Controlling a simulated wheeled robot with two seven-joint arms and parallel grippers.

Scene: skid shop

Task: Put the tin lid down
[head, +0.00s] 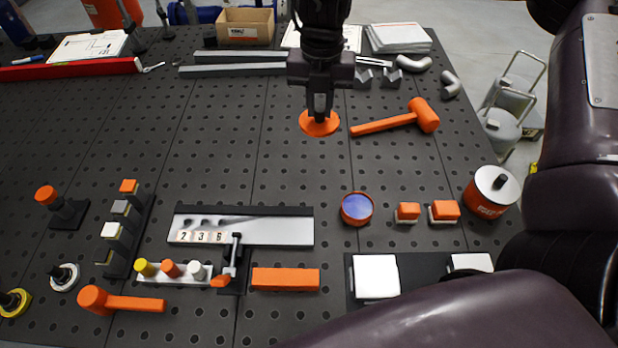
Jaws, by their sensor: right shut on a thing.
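The tin lid (310,126) is a flat orange disc near the back middle of the dark perforated table. My right gripper (320,112) points down and is shut on the lid's middle. The lid looks level and close to the table top; I cannot tell whether it touches. An open round orange tin (357,209) with a blue inside stands nearer, below and right of the lid. My left gripper is not in view.
An orange mallet (400,120) lies just right of the lid. Grey bars (230,70) and a cardboard box (245,27) are behind. A fixture with number tiles (240,230) stands in front. The table (230,150) left of the lid is clear.

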